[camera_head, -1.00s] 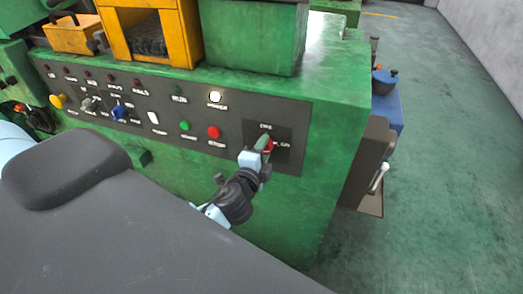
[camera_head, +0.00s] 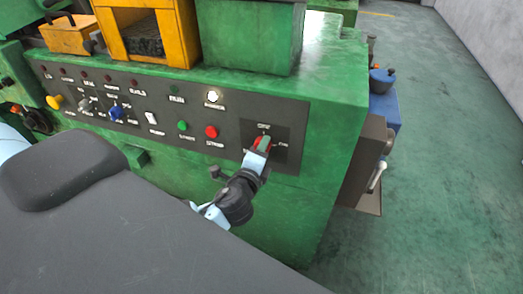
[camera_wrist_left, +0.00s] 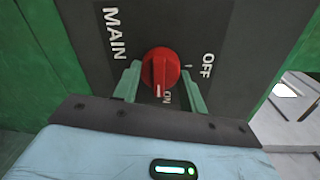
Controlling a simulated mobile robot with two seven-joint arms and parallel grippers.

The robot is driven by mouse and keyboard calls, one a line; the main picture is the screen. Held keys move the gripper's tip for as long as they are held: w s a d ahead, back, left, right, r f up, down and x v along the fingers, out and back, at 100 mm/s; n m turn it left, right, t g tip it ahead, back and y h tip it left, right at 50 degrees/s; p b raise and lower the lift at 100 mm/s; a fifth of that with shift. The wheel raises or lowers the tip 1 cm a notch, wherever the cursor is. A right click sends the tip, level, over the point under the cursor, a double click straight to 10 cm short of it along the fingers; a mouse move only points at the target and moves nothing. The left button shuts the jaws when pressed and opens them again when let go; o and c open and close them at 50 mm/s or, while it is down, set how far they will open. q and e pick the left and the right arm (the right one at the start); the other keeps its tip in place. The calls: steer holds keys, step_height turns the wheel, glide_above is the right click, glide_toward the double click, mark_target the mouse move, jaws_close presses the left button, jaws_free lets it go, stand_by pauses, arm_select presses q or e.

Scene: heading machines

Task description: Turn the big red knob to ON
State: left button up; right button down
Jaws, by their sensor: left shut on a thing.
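The big red knob (camera_wrist_left: 160,68) sits on a dark plate with the words MAIN, OFF and ON in the left wrist view. Its white mark (camera_wrist_left: 157,90) faces the ON label, at the side near my gripper. My left gripper (camera_wrist_left: 160,86) has one green finger on each side of the knob and is shut on it. In the head view, my left gripper (camera_head: 263,145) is at the panel's right end and hides most of the knob. My right gripper is not in view.
The dark control panel (camera_head: 222,112) on the green machine carries several buttons, including a red button (camera_head: 211,132) and a green button (camera_head: 182,126) left of my gripper. A grey box with a lever (camera_head: 377,176) is beyond the machine's right edge. Open floor (camera_head: 450,160) lies right.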

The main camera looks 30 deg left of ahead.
arm_select(q)
steer(key=o, duration=1)
steer(key=b+v, duration=0.1)
steer(key=v, duration=0.6)
steer(key=shift+s, duration=0.4)
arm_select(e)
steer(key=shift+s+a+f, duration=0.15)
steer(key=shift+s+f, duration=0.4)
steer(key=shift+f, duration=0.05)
